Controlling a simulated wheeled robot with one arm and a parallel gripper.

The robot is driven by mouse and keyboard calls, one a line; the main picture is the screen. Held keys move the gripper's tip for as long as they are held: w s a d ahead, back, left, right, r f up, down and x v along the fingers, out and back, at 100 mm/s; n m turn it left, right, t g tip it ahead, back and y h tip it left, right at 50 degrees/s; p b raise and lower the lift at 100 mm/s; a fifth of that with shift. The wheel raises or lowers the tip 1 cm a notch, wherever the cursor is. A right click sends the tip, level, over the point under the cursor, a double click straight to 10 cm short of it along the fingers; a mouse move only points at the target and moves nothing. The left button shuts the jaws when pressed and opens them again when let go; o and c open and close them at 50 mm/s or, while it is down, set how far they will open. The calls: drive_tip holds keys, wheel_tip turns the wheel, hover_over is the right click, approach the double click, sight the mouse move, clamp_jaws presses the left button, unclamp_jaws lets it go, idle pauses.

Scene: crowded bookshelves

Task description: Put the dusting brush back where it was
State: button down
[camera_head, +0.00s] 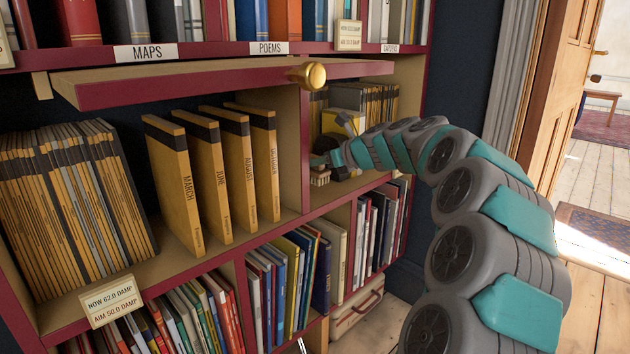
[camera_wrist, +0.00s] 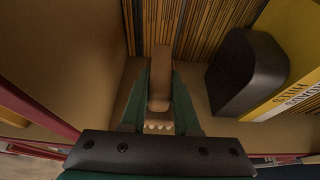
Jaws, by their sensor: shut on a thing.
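My gripper (camera_head: 328,161) reaches into the right-hand compartment of the middle shelf. In the wrist view its two green fingers (camera_wrist: 160,98) are shut on the dusting brush (camera_wrist: 160,72), which has a tan wooden handle and pale bristles. The handle points towards the back of the compartment and the bristles show near the palm. In the head view the bristle end of the brush (camera_head: 320,179) shows low, close to the shelf board; I cannot tell whether it touches.
A black bookend (camera_wrist: 247,72) and a yellow volume (camera_wrist: 295,60) stand close on the right. A row of thin tan volumes (camera_wrist: 200,35) fills the back. A divider (camera_head: 305,150) bounds the left. A raised flap (camera_head: 220,82) with a brass knob (camera_head: 313,75) juts out above.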

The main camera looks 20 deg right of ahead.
sight(315, 175)
drive_tip(key=shift+f+b, duration=0.45)
drive_tip(key=shift+f, duration=1.4)
drive_tip(key=c, duration=0.6)
unclamp_jaws()
drive_tip(key=shift+f, duration=0.1)
drive_tip(key=shift+c, duration=0.2)
drive_tip(key=p+v, duration=0.2)
drive_tip(key=v, duration=1)
